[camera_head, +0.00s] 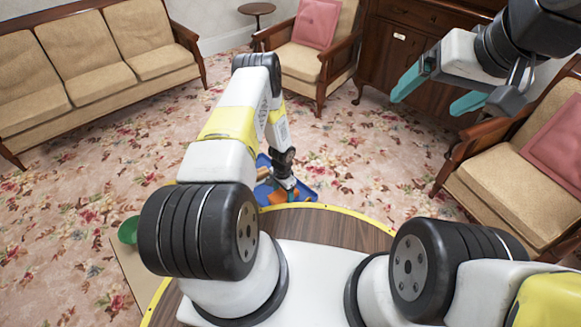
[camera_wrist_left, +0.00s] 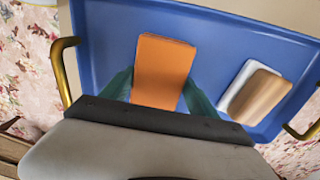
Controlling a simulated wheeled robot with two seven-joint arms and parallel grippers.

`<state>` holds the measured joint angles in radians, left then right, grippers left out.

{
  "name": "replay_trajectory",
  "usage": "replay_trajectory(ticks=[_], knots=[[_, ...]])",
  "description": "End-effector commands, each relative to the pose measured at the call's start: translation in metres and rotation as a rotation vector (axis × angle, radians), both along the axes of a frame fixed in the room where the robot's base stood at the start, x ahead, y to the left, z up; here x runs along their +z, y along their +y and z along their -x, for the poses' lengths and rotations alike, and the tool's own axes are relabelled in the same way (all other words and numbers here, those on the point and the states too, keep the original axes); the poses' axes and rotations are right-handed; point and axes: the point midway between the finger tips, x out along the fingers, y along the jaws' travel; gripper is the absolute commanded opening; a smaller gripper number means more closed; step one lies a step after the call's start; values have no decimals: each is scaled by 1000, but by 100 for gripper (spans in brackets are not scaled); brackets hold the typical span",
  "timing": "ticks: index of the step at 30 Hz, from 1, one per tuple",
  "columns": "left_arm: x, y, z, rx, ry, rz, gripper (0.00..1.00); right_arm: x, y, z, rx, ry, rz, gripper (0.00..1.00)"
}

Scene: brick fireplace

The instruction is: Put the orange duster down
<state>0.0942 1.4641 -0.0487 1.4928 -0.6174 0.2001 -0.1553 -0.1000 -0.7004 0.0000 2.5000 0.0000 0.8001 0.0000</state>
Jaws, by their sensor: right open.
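The orange duster (camera_wrist_left: 163,72) is between the two teal fingers of my left gripper (camera_wrist_left: 160,88), which touch its sides. The gripper is shut on it, over a blue tray (camera_wrist_left: 105,42). I cannot tell whether the duster touches the tray floor. In the head view, my left arm partly covers the tray (camera_head: 263,192), and a bit of the orange duster (camera_head: 278,198) shows below the gripper. My right gripper (camera_head: 428,101) is open and empty, raised at the upper right.
A white and brown block (camera_wrist_left: 256,92) lies in the right part of the tray. The tray has brass handles (camera_wrist_left: 67,80). A green object (camera_head: 128,231) is left of my base. A sofa (camera_head: 90,60), armchairs (camera_head: 505,190) and a cabinet (camera_head: 400,60) surround the flowered carpet.

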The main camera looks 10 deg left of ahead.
Motion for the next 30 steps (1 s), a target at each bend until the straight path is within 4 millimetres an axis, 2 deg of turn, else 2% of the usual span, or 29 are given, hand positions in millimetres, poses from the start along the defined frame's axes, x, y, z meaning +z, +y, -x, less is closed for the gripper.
replay_trajectory(ticks=[15,19,23,30], knots=[[-5,-7,7,-1,11,9,83,0,0,0,0,0,0,89],[0,-7,7,-1,11,9,83,0,0,0,0,0,0,89],[20,-6,5,-1,7,7,83,0,0,0,0,0,0,89],[74,-4,3,-1,4,6,83,0,0,0,0,0,0,89]])
